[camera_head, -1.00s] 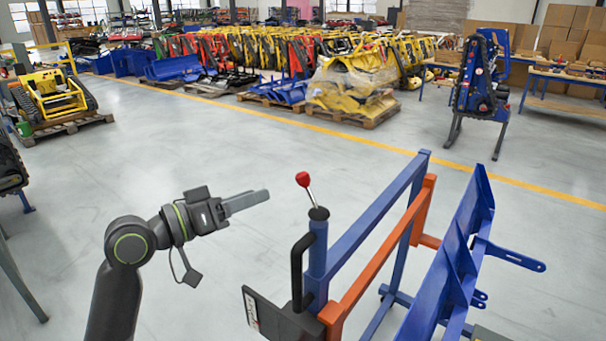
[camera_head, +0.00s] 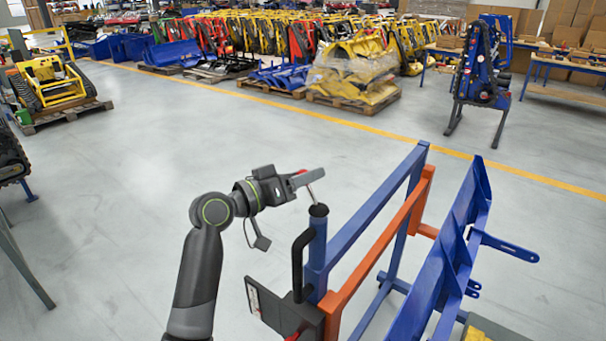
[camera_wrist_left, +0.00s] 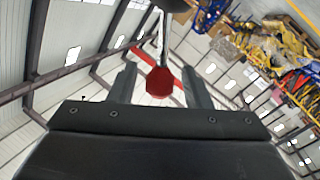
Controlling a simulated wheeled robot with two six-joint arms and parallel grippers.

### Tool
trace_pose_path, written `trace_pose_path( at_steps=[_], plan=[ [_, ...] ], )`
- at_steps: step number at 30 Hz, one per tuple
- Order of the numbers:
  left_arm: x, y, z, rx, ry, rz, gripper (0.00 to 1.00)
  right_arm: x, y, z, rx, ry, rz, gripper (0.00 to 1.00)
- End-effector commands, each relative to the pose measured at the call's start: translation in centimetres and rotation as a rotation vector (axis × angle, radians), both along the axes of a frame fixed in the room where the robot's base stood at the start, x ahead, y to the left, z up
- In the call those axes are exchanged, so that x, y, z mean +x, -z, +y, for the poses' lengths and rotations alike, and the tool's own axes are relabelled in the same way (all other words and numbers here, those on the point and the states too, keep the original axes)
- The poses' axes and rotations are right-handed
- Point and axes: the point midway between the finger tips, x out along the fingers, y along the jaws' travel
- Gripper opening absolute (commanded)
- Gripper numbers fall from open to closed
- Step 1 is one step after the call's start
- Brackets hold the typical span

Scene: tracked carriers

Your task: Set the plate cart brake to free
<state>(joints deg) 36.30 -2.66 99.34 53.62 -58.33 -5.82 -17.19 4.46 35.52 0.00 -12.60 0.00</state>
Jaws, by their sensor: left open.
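The plate cart (camera_head: 373,232) has a blue and orange frame. A brake lever (camera_head: 314,194) with a red knob rises from the top of its blue post (camera_head: 317,250). My left gripper (camera_head: 308,178) is open at the lever's top and mostly hides the knob in the head view. In the left wrist view the red knob (camera_wrist_left: 160,83) sits between the two open fingers (camera_wrist_left: 161,88), with a gap on each side. The lever's thin rod shows beyond the knob. My right gripper is not in view.
A black handle (camera_head: 298,265) and a dark plate (camera_head: 275,308) are on the near side of the post. A blue plate (camera_head: 440,265) stands to the right of the frame. The floor left of the cart is clear. Pallets with machines stand farther back.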

Motion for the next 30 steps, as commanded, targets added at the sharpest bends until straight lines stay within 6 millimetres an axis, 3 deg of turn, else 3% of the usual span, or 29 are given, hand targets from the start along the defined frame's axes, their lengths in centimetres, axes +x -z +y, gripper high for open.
trace_pose_path(
  at_steps=[4,14,23,30],
  plan=[
    [0.0,0.0,0.0,0.000,0.000,0.000,0.43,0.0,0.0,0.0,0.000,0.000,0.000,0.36],
    [0.0,0.0,0.0,0.000,0.000,0.000,0.00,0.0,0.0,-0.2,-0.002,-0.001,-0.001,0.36],
    [0.1,0.0,0.0,0.006,0.000,-0.004,0.00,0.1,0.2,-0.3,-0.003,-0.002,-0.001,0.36],
    [1.0,0.0,-0.1,0.072,-0.001,-0.051,0.00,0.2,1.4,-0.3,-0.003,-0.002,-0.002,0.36]
  ],
)
